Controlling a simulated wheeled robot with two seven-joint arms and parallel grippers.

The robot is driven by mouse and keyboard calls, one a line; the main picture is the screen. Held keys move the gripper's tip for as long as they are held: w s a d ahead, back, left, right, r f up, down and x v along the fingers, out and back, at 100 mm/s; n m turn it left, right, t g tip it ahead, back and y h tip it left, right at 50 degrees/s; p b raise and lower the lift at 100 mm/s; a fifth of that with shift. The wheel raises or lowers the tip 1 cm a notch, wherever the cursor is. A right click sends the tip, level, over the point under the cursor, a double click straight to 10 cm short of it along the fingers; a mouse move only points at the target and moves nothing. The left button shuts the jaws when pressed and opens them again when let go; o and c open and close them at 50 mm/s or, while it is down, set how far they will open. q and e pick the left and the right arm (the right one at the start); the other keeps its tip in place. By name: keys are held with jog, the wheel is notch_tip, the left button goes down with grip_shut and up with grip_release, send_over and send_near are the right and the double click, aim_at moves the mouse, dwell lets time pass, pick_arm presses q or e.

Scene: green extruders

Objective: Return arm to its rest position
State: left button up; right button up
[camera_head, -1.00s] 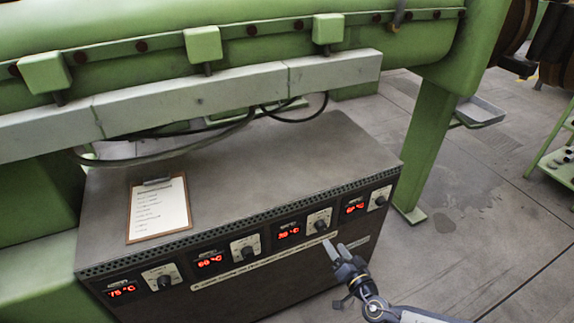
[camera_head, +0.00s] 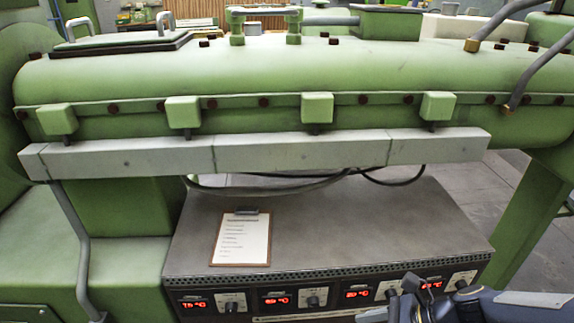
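My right arm (camera_head: 510,305) comes in from the lower right corner. Its dark gripper (camera_head: 408,300) is at the bottom edge, in front of the right part of the control box's front panel. The gripper is cut off by the frame and overlaps other arm parts, so I cannot tell whether it is open or shut. No held object shows. My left gripper is not in view.
A grey control box (camera_head: 350,225) with red displays and knobs stands below a large green extruder barrel (camera_head: 250,75). A clipboard (camera_head: 241,238) lies on the box. A grey pipe (camera_head: 76,240) runs down at left. Grey floor shows at right.

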jog(key=s+d+r+n+t+h+p, duration=0.1)
jog(key=s+d+r+n+h, duration=0.1)
jog(key=n, duration=0.9)
jog(key=s+d+r+n+t+h+p, duration=0.1)
jog(key=s+d+r+n+t+h, duration=0.1)
jog(key=s+r+n, duration=0.4)
notch_tip(320, 180, up, 3)
jog(key=d+n+h, duration=0.1)
jog(key=n+h, duration=0.1)
jog(key=n, duration=0.2)
jog(key=shift+s+d+n+p, duration=0.15)
jog(key=shift+s+n+p, duration=0.15)
jog(key=shift+n+p, duration=0.1)
jog(key=shift+r, duration=0.1)
